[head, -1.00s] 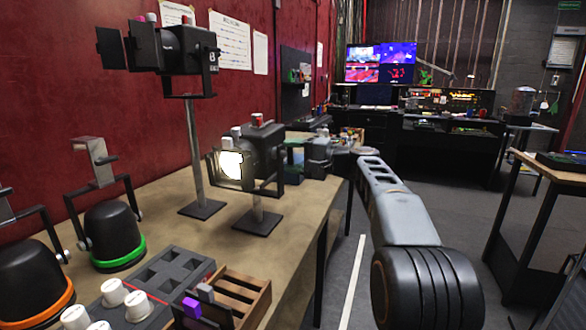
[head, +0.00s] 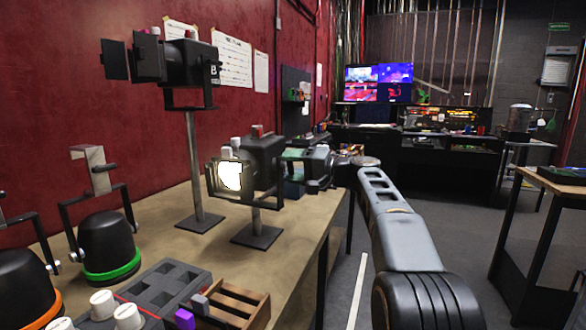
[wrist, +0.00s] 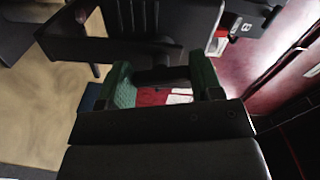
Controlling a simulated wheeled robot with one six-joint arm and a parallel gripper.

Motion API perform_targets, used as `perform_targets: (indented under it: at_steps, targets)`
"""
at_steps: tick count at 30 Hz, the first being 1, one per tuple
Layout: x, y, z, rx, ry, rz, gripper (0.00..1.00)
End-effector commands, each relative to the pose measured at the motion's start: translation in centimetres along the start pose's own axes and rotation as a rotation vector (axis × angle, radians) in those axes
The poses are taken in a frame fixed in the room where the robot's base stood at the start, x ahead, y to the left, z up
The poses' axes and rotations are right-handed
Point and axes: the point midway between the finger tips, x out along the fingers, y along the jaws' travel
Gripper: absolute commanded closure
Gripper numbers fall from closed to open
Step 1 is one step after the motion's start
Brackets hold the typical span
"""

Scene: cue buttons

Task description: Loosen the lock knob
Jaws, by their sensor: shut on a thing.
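A lit black lamp (head: 264,160) stands on a short post with a square foot on the bench, its bright lens facing the front left. My gripper (head: 290,163) reaches in from the right and is at the lamp's right side. In the wrist view, the two green-padded fingers of my gripper (wrist: 163,82) are shut on a dark piece (wrist: 160,75) beside the black lamp housing. This piece appears to be the lock knob; the fingers hide most of it, and its turn cannot be told.
A taller unlit lamp (head: 176,60) stands behind to the left. On the bench (head: 300,222) are black lamps with green (head: 108,272) and orange rings, white knobs, a grey foam tray (head: 165,285) and a wooden crate (head: 230,305). Open floor lies to the right.

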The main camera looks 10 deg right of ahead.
Motion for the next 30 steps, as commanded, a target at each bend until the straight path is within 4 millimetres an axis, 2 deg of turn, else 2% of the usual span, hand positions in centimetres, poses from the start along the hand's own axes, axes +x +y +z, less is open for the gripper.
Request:
perform_targets:
  at_steps: [2, 3, 10, 20, 23, 30]
  targets:
    - [0.0, 0.0, 0.0, 0.0, 0.0, 0.001, 0.64]
    - [0.0, 0.0, 0.0, 0.0, 0.0, 0.001, 0.38]
    - [0.0, 0.0, 0.0, 0.001, 0.0, 0.0, 0.16]
    - [-0.5, 0.0, 0.0, 0.001, 0.001, 0.0, 0.15]
    - [-1.7, 0.0, -0.1, 0.002, 0.004, 0.001, 0.15]
    - [-6.5, 0.0, -0.1, 0.002, 0.005, 0.002, 0.15]
